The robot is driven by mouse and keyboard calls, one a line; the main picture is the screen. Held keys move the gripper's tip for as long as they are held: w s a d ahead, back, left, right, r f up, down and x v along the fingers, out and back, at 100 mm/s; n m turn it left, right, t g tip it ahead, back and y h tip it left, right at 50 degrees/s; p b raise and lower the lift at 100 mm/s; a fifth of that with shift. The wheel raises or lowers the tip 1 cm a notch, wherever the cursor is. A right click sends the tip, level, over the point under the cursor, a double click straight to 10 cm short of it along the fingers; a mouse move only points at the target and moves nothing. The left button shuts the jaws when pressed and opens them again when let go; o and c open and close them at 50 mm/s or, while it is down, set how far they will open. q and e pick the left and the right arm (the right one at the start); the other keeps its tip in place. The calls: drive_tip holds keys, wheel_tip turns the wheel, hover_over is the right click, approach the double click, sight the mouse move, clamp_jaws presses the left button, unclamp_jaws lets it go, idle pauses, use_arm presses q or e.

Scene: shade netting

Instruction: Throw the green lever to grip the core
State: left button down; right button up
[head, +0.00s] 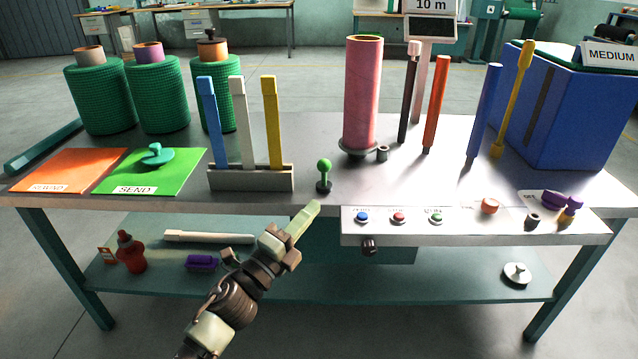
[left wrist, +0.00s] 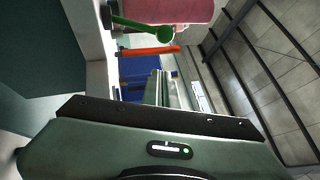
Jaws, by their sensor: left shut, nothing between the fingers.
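The green lever (head: 324,166) has a round knob on a short stalk and a dark base. It stands near the table's front edge, just left of the pink core (head: 363,95). The core is a tall tube upright on a dark round seat. My left gripper (head: 312,212) is shut and empty, in front of the table edge and below the lever in the head view, apart from it. The left wrist view shows the lever (left wrist: 165,33) lying sideways in the picture, with part of the core (left wrist: 165,9) behind it. My right gripper is not in view.
A rack (head: 252,179) with blue, white and yellow sticks stands left of the lever. A front panel (head: 470,228) with several buttons lies to the right. Green net rolls (head: 100,98) stand at the back left. A lower shelf (head: 330,283) holds small items.

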sight(324, 175)
use_arm(q)
drive_tip(key=w+d+r, duration=0.2)
drive_tip(key=w, duration=0.5)
drive_tip(key=shift+w+r+b, duration=0.25)
drive_tip(key=shift+b, duration=0.05)
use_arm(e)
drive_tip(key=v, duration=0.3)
use_arm(q)
drive_tip(key=shift+a, duration=0.1)
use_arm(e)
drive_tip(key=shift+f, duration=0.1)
